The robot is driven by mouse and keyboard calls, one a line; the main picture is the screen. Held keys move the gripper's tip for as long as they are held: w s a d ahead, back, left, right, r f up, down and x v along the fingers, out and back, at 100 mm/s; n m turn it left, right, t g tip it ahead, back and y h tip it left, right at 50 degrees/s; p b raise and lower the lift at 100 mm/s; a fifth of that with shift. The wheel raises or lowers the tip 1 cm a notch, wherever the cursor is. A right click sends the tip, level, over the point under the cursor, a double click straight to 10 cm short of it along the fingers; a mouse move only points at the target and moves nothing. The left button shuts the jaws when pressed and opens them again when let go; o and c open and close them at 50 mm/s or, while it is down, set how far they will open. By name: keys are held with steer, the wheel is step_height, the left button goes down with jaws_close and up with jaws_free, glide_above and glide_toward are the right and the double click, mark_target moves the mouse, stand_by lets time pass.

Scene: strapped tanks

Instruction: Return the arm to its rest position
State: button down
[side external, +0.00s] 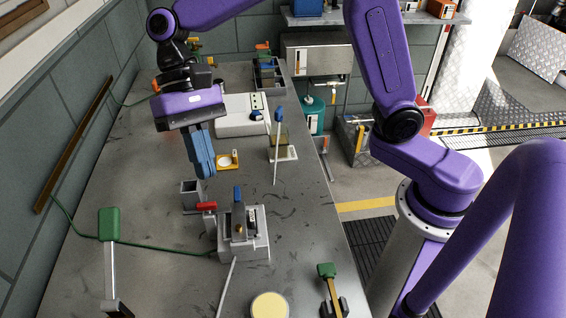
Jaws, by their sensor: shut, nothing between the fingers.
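My gripper (206,172) hangs from my purple arm over the left-middle of the grey bench. Its blue fingers are together and point down, with nothing seen between them. The fingertips appear just above and behind a small grey open box (190,194). I cannot tell the exact height of the fingertips over the bench. A grey fixture (258,246) with a red-handled part (206,206) and a blue-topped part (238,193) stands nearer the camera, below and right of my gripper.
A yellow-based piece (236,161) lies right of my fingers. A blue-topped upright rod (277,150) stands further right. A green-topped lever (109,224), a pale yellow disc (269,306) and another green-handled lever (327,271) are near the front. The tiled wall (60,130) borders the left.

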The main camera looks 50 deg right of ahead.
steer(key=s+d+f+n+t+h, duration=0.1)
steer(key=s+d+f+n+t, duration=0.1)
steer(key=s+d+n, duration=0.5)
steer(key=s+d+f+n+t+h, duration=0.1)
steer(key=s+d+f+n+t, duration=0.2)
steer(key=d, duration=1.2)
steer(key=s+n, duration=0.3)
steer(key=s, duration=0.3)
steer(key=shift+d+f+n+t+h, duration=0.2)
steer(key=shift+d+n+t+h, duration=0.1)
steer(key=shift+n+t+h, duration=0.1)
steer(key=shift+s, duration=0.1)
steer(key=m+g+y, duration=0.8)
steer(key=m, duration=1.4)
glide_toward(107, 210)
steer(key=s+a, duration=0.1)
steer(key=a, duration=0.1)
steer(key=shift+s+r+x, duration=0.1)
steer(key=shift+s+x, duration=0.05)
steer(key=shift+x, duration=1.7)
steer(key=shift+s+r+x, duration=0.15)
steer(key=shift+x, duration=1.65)
steer(key=shift+d+f, duration=0.1)
steer(key=shift+f, duration=0.05)
